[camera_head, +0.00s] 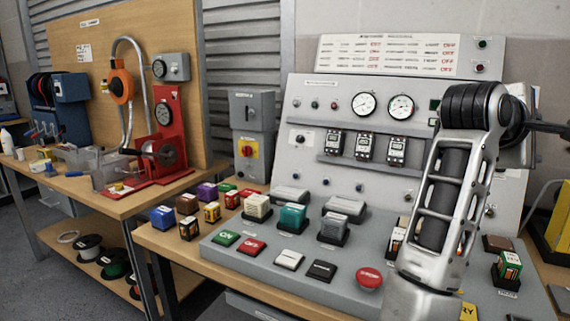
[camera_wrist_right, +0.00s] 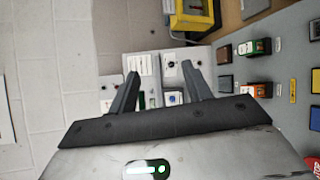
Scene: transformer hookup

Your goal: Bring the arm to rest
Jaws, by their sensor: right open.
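My right arm (camera_head: 440,195) rises from the bottom right of the head view, in front of the right part of the console. Its gripper cannot be made out clearly there. In the right wrist view my right gripper (camera_wrist_right: 160,68) is open, its two dark fingers spread apart with nothing held between them. It points toward the wall and the console's right side, and seems clear of contact. My left gripper is not in view.
The grey console (camera_head: 215,243) with buttons, including a red mushroom button (camera_head: 369,278), and an upright gauge panel (camera_head: 310,92) stand close to the arm. A yellow frame (camera_wrist_right: 196,16) is at the right end. Several small coloured blocks stand left on the bench.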

